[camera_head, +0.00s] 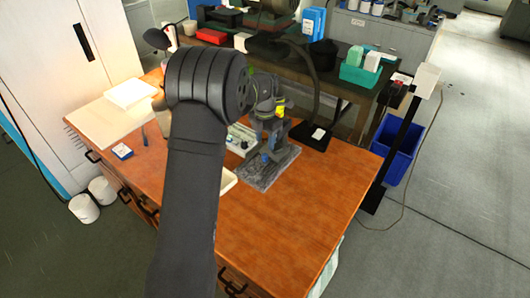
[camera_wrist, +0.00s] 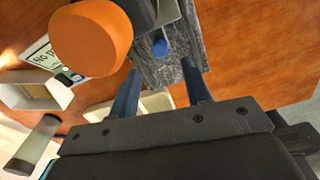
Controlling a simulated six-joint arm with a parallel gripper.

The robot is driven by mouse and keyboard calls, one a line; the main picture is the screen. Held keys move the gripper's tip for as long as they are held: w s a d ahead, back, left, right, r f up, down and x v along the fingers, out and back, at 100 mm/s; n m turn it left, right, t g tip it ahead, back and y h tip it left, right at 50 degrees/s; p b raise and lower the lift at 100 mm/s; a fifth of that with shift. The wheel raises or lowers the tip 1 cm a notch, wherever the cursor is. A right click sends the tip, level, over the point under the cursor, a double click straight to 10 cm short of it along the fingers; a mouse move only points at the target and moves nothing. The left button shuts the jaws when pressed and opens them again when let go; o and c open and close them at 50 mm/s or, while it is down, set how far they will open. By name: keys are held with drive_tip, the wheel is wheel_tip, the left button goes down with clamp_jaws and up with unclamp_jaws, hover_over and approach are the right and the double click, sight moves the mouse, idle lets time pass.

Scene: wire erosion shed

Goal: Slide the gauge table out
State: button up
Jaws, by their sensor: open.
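A speckled grey stone slab (camera_head: 268,171), which looks like the base of the gauge table, lies on the wooden bench with a dark grey stand on it. In the wrist view, the slab (camera_wrist: 200,45) passes beyond my fingers, and a blue knob (camera_wrist: 161,47) stands out over it. My gripper (camera_wrist: 160,68) is open, its two dark blue fingers spread on either side of the knob's line. Nothing shows held between them. I cannot tell whether the fingers touch anything. In the head view, my own arm hides part of the bench beside the slab.
A large orange rounded part (camera_wrist: 90,38) sits close to the wrist camera at upper left. A control box (camera_head: 241,138) stands left of the stand. The wooden bench (camera_head: 300,225) is clear in front. A black post (camera_head: 395,150) and blue bin (camera_head: 404,150) stand right.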

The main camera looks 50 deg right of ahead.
sight(265, 155)
wheel_tip(265, 155, down, 6)
drive_tip(key=shift+f, duration=0.25)
clamp_jaws()
